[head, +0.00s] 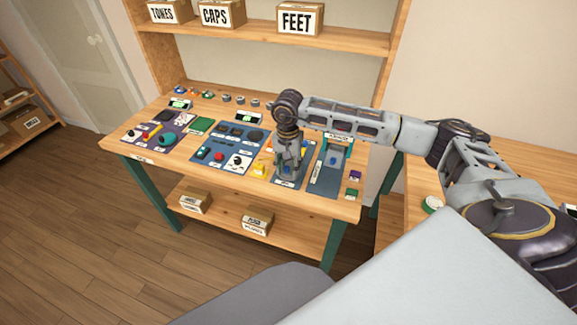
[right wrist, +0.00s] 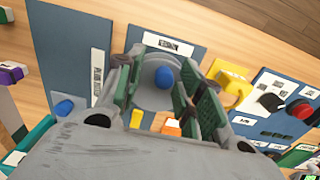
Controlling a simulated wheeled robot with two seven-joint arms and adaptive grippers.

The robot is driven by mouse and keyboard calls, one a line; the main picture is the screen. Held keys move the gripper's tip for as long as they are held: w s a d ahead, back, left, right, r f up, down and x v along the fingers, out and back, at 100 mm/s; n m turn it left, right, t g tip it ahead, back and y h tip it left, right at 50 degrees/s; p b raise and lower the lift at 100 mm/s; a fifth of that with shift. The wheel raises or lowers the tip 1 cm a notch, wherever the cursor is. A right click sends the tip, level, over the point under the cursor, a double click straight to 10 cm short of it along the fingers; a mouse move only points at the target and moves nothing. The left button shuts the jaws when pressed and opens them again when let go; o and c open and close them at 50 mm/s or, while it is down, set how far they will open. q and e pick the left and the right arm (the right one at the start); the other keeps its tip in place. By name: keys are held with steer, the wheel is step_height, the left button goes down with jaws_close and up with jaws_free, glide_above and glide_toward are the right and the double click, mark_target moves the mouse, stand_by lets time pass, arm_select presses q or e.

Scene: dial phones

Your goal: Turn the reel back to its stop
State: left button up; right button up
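In the right wrist view, a grey round piece with a blue knob (right wrist: 163,76) sits on a dark blue panel (right wrist: 165,22); it looks like the reel, but its label is too small to read. My right gripper (right wrist: 166,88) is over it, with its fingers apart on either side of the knob and gaps visible. In the head view, my right gripper (head: 288,168) points down at the panels near the table's right part and hides most of the reel. My left gripper is not in view.
The wooden table (head: 140,150) holds several panels with knobs and buttons. A yellow piece (right wrist: 232,88) is close beside the right finger. A blue panel with a teal-edged frame (head: 330,165) is to the right. A shelf (head: 240,30) with labelled boxes stands behind.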

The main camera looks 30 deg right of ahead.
mark_target(287, 167)
steer(key=shift+a, duration=0.1)
steer(key=shift+r+p, duration=1.85)
steer(key=shift+r, duration=2.2)
steer(key=shift+a+f, duration=0.1)
